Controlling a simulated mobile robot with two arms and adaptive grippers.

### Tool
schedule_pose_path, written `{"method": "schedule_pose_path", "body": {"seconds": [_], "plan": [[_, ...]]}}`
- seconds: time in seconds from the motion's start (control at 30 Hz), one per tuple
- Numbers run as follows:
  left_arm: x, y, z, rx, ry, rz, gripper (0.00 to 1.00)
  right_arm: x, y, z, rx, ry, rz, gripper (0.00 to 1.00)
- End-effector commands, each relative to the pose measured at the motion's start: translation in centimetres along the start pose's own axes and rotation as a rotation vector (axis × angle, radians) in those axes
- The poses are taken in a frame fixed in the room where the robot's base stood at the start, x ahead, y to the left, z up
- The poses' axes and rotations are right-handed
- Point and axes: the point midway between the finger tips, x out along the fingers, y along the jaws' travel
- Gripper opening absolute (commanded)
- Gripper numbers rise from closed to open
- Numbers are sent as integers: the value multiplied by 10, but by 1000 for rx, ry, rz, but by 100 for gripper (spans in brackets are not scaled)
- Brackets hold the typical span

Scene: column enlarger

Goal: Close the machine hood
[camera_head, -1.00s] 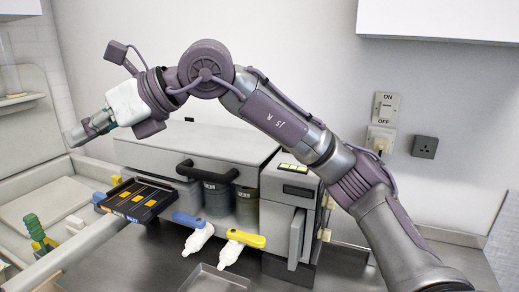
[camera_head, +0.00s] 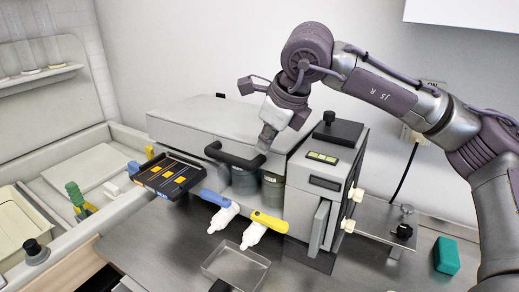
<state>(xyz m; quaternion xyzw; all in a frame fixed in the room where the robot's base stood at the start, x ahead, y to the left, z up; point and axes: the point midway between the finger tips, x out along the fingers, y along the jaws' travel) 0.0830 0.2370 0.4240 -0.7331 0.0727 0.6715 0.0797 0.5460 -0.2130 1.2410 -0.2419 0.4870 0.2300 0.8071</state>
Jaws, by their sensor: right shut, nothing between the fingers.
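The machine hood (camera_head: 205,117) is a broad light-grey lid on the machine at the centre. It lies low and nearly flat. Its black bar handle (camera_head: 235,157) runs along the front edge. Dark cylindrical containers (camera_head: 244,181) show in the gap below the handle. My right gripper (camera_head: 265,146) points down over the right end of the hood, close to the right end of the handle. Its fingers look shut and hold nothing. I cannot tell whether it touches the hood or handle. My left gripper is not in view.
A grey unit with a small display (camera_head: 323,158) stands right of the hood. A black control panel (camera_head: 168,177) sits at the left. Blue (camera_head: 216,199) and yellow (camera_head: 269,221) tap levers and a clear tray (camera_head: 236,265) are in front. A green block (camera_head: 446,256) lies at right.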

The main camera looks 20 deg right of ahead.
Motion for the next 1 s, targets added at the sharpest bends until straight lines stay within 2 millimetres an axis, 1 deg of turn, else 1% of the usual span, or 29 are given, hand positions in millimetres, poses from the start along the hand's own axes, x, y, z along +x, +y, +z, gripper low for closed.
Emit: {"method": "schedule_pose_path", "body": {"seconds": [0.03, 0.1, 0.2, 0.3, 0.43, 0.73, 0.87, 1.0], "plan": [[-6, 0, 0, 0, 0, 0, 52, 8, 0, 0, -1, 4, 2, 0], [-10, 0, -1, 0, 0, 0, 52, 19, 0, 0, 0, 3, 2, 0], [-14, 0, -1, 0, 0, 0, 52, 32, 0, 0, 1, 2, 1, 0], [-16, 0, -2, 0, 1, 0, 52, 40, 0, 0, 2, 0, 1, 0], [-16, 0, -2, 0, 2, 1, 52, 45, 0, 0, 2, -1, 0, 0], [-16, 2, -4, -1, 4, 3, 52, 45, 0, 0, 1, -1, 0, 0], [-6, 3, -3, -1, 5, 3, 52, 52, 2, -3, -5, -1, -11, 0], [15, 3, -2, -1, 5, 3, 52, 66, 5, -10, -22, -1, -43, 0]]}}
